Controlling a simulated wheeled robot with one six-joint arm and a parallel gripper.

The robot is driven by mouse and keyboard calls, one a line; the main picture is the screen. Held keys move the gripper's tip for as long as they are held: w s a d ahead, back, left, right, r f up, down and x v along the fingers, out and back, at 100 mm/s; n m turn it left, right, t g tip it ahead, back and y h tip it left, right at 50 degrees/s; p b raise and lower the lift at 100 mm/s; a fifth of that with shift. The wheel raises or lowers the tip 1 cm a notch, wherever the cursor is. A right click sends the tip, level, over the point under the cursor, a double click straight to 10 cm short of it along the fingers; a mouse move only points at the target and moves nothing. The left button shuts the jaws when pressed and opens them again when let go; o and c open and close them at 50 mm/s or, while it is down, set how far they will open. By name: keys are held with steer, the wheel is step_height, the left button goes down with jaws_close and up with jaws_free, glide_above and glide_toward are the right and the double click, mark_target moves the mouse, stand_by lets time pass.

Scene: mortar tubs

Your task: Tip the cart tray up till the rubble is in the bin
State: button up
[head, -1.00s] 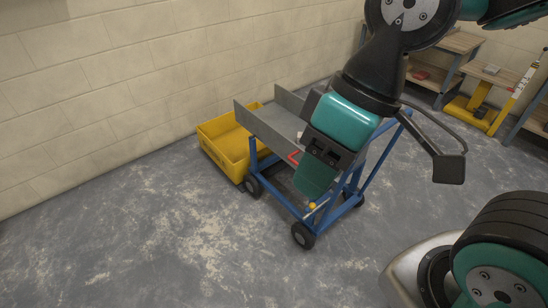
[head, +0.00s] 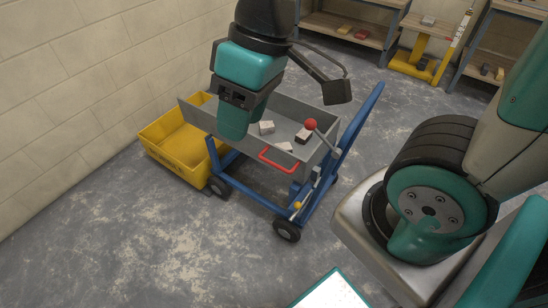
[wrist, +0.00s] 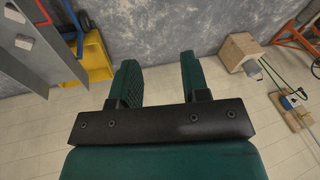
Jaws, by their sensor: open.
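The cart (head: 232,178) has a blue frame and a grey tray (head: 325,113); the tray looks roughly level. Several pieces of rubble (head: 266,127) lie in it. A red handle (head: 278,163) is on its near side, and a lever with a red knob (head: 310,124) stands at its right end. The yellow bin (head: 170,159) is on the floor at the tray's left end. My gripper (head: 246,117) points down over the tray's left half and hides part of it. In the wrist view my gripper (wrist: 159,76) is open and empty, with the tray (wrist: 45,50) and bin (wrist: 97,57) at left.
A block wall (head: 70,90) runs along the left. Shelves (head: 350,28) and a yellow stand (head: 415,65) are at the back. The wrist view shows a cardboard box (wrist: 240,52) at right. The floor in front is clear.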

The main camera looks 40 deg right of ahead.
steer(key=w+d+f+m+h+b, duration=0.15)
steer(key=w+d+f+b, duration=0.35)
steer(key=w+f, duration=0.55)
steer(key=m+h+b, duration=0.1)
steer(key=h+b, duration=0.3)
steer(key=b, duration=0.4)
glide_above(274, 164)
steer(key=s+a, duration=0.1)
steer(key=a, duration=0.2)
step_height(274, 164, down, 23)
steer(key=d+f, duration=0.1)
steer(key=f, duration=0.3)
steer(key=f+b, duration=0.1)
steer(key=f, duration=0.4)
steer(key=d+f+b, duration=0.1)
steer(key=f, duration=0.4)
steer(key=shift+w+d+f, duration=0.25)
steer(key=shift+w+d, duration=0.1)
steer(key=shift+w+d+f, duration=0.1)
steer(key=shift+d+f, duration=0.05)
steer(key=shift+f, duration=0.6)
jaws_close()
